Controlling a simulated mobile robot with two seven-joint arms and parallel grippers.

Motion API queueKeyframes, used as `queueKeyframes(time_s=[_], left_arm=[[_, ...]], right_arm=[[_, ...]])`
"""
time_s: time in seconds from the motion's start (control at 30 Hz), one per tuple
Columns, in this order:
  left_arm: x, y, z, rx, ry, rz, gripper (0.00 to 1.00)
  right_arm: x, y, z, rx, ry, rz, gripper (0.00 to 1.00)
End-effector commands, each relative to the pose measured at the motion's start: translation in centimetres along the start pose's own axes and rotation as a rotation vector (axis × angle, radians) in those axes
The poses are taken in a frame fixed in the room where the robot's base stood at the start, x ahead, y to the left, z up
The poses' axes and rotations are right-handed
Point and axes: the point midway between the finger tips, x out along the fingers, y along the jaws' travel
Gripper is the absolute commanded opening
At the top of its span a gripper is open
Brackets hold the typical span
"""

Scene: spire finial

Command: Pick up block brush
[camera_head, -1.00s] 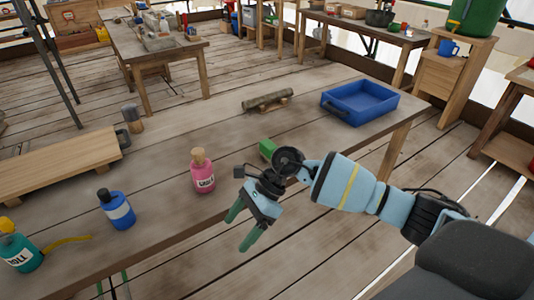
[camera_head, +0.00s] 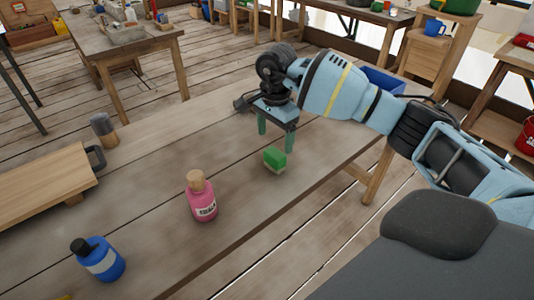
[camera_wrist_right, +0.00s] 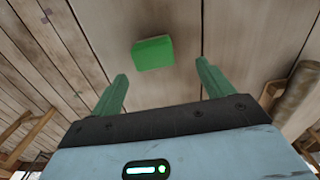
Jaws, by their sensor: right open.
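The block brush (camera_head: 274,158) is a small block with a green top and a paler lower part, on the wooden table near its front edge. My right gripper (camera_head: 276,138) is open and empty, its green fingers pointing down, just behind the brush in the head view. In the right wrist view, the green top of the brush (camera_wrist_right: 153,53) lies beyond the open fingertips (camera_wrist_right: 162,70), between their lines and apart from both. My left gripper is in neither view.
A pink bottle (camera_head: 202,198) with a wooden stopper stands left of the brush, and a blue bottle (camera_head: 98,259) stands farther left. A blue tray (camera_head: 384,80) is partly hidden behind my right arm. A raised wooden board (camera_head: 40,182) lies at the left.

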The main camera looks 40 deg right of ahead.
Motion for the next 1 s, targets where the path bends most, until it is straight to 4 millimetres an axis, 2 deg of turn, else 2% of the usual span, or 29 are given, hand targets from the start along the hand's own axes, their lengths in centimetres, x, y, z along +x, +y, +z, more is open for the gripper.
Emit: queueKeyframes(time_s=[0.13,0.27,0.57,0.83,1.0], left_arm=[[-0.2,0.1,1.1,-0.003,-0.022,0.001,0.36],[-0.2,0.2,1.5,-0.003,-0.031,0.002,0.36],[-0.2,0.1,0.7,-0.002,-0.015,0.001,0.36],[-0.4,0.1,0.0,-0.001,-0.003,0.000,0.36],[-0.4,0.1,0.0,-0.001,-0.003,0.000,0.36]], right_arm=[[0.3,0.0,0.0,0.001,0.000,0.001,0.80],[1.6,0.1,0.1,0.000,-0.002,0.002,0.80],[3.0,0.1,0.2,0.000,-0.002,0.000,0.80],[6.6,0.4,0.7,0.002,-0.003,0.001,0.80],[7.8,0.4,0.6,0.001,-0.002,-0.001,0.80]])
